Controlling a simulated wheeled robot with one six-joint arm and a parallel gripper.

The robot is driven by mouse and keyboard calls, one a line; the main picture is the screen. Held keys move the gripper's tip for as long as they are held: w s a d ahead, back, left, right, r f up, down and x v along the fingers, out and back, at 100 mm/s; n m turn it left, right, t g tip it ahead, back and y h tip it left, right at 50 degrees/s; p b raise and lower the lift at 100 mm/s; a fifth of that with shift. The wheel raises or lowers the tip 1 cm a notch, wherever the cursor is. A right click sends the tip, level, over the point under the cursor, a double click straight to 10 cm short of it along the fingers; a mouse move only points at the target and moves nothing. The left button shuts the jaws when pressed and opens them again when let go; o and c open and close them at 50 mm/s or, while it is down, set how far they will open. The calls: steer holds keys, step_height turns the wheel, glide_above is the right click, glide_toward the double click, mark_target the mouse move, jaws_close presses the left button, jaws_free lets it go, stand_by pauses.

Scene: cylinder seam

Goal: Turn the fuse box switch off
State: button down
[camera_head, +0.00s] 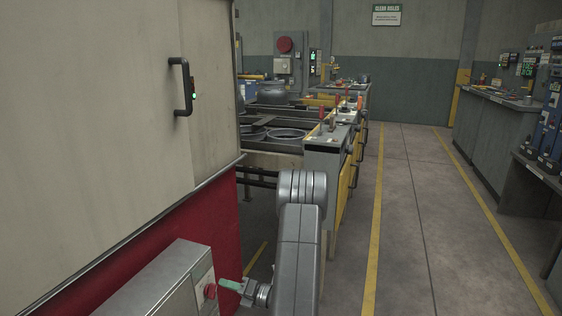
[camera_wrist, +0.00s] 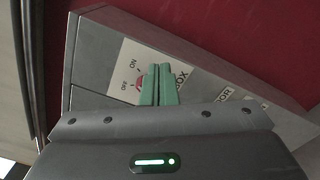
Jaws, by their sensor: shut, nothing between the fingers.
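The fuse box (camera_head: 160,286) is a grey metal box at the lower left of the head view, against a red panel. Its red switch (camera_head: 209,291) is on the side facing my gripper (camera_head: 224,284). The green fingertips are shut and empty, close beside the switch; I cannot tell whether they touch it. In the wrist view the box (camera_wrist: 95,45) is tilted, with a white label with ON and OFF marks. The shut fingers (camera_wrist: 159,68) cover part of the label and most of the red switch (camera_wrist: 140,84), so its setting is hidden.
A large beige cabinet (camera_head: 90,110) with a black handle (camera_head: 183,87) stands above the red panel (camera_head: 225,225). A workbench (camera_head: 325,160) stands beyond my arm. The aisle floor (camera_head: 410,220) to the right is clear, with yellow lines.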

steer(key=shift+a, duration=0.15)
steer(key=shift+s+a+f, duration=0.1)
steer(key=shift+s+a, duration=0.1)
steer(key=shift+s, duration=0.35)
stand_by(0.9)
steer(key=shift+s+r+p, duration=0.15)
steer(key=shift+r+p, duration=0.5)
steer(key=shift+p, duration=0.55)
steer(key=shift+s+a+r+p, duration=0.15)
steer(key=shift+s+r+p, duration=0.15)
steer(key=shift+p, duration=0.3)
stand_by(0.4)
steer(key=shift+w+r+p, duration=0.15)
steer(key=shift+r+p, duration=0.15)
steer(key=shift+p, duration=0.1)
steer(key=v, duration=0.6)
